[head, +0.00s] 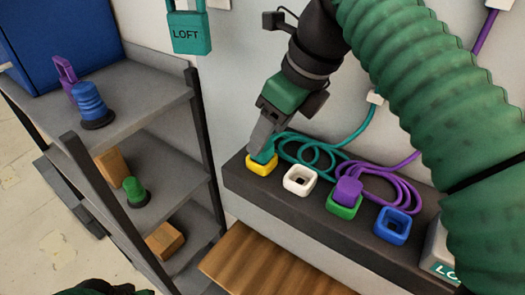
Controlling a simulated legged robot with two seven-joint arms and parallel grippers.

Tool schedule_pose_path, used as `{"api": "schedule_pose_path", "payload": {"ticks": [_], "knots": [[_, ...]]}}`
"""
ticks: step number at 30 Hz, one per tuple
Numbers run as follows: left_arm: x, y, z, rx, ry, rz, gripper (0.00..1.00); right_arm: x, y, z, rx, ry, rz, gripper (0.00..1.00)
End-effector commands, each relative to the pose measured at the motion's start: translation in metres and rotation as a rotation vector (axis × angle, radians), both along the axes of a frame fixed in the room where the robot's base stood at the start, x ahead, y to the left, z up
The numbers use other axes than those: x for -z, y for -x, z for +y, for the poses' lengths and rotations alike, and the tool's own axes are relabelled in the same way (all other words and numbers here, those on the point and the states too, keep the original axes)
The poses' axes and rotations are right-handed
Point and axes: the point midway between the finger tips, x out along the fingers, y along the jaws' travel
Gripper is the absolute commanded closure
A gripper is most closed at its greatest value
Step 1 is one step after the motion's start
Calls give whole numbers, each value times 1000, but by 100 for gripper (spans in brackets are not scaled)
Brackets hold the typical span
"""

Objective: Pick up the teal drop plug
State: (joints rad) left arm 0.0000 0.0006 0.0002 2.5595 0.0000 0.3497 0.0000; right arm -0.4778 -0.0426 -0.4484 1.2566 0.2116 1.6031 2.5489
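The teal drop plug (265,153) sits at the yellow socket (261,166) at the left end of the dark ledge. Its teal cord (318,150) loops to the right and runs up the wall. My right gripper (263,143) reaches down from above, with its grey fingers at the plug and hiding most of it. Whether the fingers are closed on the plug cannot be told from this angle. A dark green piece at the bottom left edge looks like part of my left arm; my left gripper is not in view.
White (298,188), green (337,210) and blue (393,233) sockets continue rightward; a purple plug (347,191) sits in the green one. A teal LOFT tag (189,33) hangs on the wall. A grey shelf (150,95) with several items stands left. A wooden surface (262,268) lies below.

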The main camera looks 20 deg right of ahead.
Motion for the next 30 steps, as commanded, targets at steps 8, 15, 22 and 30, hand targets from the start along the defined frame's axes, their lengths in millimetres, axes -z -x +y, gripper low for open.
{"api": "schedule_pose_path", "payload": {"ticks": [8,15,22,30], "knots": [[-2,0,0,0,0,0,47,21,-5,9,-2,3,-4,42],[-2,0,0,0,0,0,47,22,-7,7,-1,2,-2,59],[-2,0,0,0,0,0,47,22,-6,6,-1,1,-2,89],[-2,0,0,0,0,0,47,21,-6,7,-1,2,-2,100]]}}
